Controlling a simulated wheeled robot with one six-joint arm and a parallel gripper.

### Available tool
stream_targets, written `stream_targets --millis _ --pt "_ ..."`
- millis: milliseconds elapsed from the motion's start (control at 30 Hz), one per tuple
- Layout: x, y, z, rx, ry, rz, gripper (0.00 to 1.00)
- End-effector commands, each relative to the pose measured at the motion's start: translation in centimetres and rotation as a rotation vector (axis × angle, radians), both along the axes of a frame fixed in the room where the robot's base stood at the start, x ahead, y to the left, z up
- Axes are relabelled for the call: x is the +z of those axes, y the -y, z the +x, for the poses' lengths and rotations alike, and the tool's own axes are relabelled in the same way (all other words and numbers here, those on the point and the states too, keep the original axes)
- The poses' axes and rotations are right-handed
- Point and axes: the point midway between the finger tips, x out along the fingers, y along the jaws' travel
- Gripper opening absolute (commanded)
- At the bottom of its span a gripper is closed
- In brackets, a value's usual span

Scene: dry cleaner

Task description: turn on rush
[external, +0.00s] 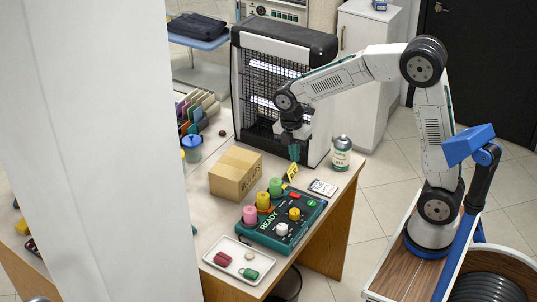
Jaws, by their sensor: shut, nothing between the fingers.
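I cannot read a label saying rush. My gripper (294,156) is shut and empty, pointing down above the table behind the box, near a small yellow sign (292,172). It appears apart from the box.
A cardboard box (230,178) stands left of the control box. A white tray (226,267) with small red and green items lies in front. A bottle (341,153) and a card (322,188) are at right. A black-grilled unit (322,130) stands behind. A white pillar (105,150) blocks the left.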

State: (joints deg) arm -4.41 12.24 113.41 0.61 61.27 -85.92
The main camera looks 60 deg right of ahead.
Motion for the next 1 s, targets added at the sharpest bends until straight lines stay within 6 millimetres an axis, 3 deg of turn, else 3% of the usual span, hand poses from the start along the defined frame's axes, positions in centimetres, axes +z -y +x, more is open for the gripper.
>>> stream_targets --millis 233,700,1000 --pt "-1.5 0.0 -0.2 0.0 -0.004 0.0 0.0" --pt "-10.9 0.0 -1.4 0.0 -0.005 0.0 0.0" --pt "-13.7 0.0 -1.7 0.0 0.0 0.0 0.0"
